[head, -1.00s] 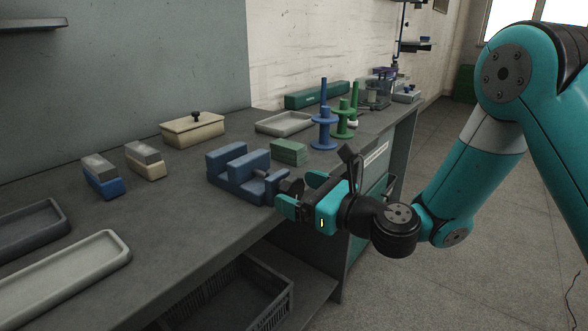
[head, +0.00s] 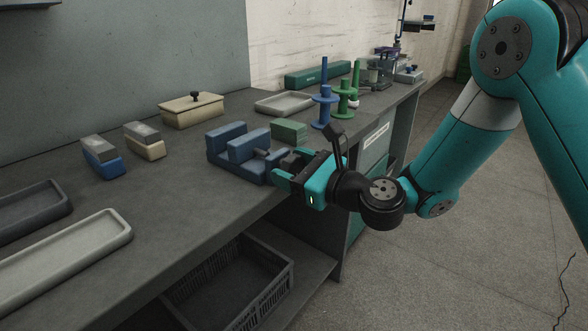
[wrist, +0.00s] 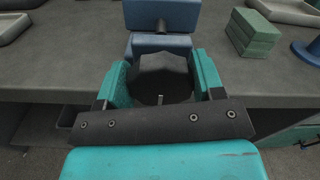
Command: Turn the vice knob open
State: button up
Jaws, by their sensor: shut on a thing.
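The blue vice (head: 228,146) sits at the front edge of the grey workbench, with its screw side facing me. Its dark round knob (wrist: 160,86) shows in the wrist view between the two teal fingers, in front of the blue vice body (wrist: 161,43). My gripper (head: 287,166) reaches in from the right at the bench edge, and its fingers are shut on the knob, one on each side. In the head view the knob is mostly hidden by the fingers.
Green blocks (head: 290,131) lie just behind the vice, with a blue spool stand (head: 324,108) and a green one (head: 343,104) beyond. A grey tray (head: 70,262) lies at the front left. A dark crate (head: 235,285) sits below the bench.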

jog(key=n, duration=0.3)
jog(key=shift+s+b, duration=0.1)
jog(key=shift+b, duration=0.25)
jog(key=o, duration=0.9)
jog(key=shift+s+d+f, duration=0.1)
jog(key=shift+s+d, duration=0.15)
jog(key=shift+d, duration=0.1)
jog(key=shift+b+v, duration=7.9)
jog(key=shift+v, duration=0.4)
